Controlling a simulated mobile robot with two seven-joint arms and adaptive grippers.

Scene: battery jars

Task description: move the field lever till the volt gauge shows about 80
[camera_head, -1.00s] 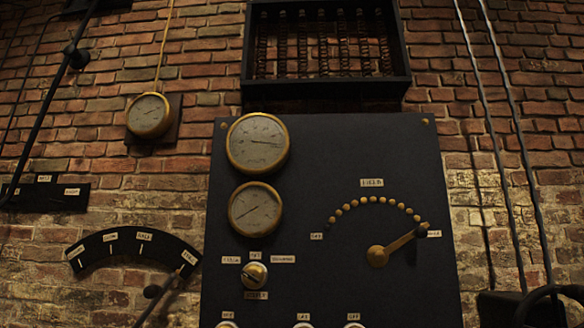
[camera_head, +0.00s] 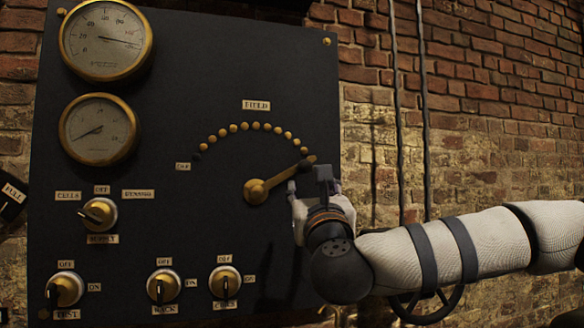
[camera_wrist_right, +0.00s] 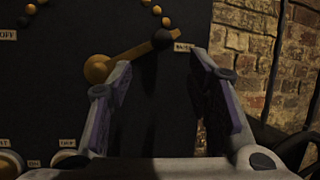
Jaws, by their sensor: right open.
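The field lever (camera_head: 277,183) is a brass arm on a round pivot with a dark knob near its tip. It points up and right to the right end of the arc of brass studs. It also shows in the right wrist view (camera_wrist_right: 128,56). My right gripper (camera_head: 308,180) is open just below the lever's outer end. In the wrist view its fingers (camera_wrist_right: 160,62) stand apart with the knob above and between them; contact cannot be told. The upper gauge (camera_head: 105,62) has its needle pointing right and slightly down; its exact figure is too small to read.
A lower round gauge (camera_head: 98,148) sits below the upper one on the dark panel (camera_head: 190,80). A selector knob (camera_head: 98,213) and several switches (camera_head: 164,285) line the lower panel. Cables (camera_head: 424,120) run down the brick wall (camera_head: 490,90) at right.

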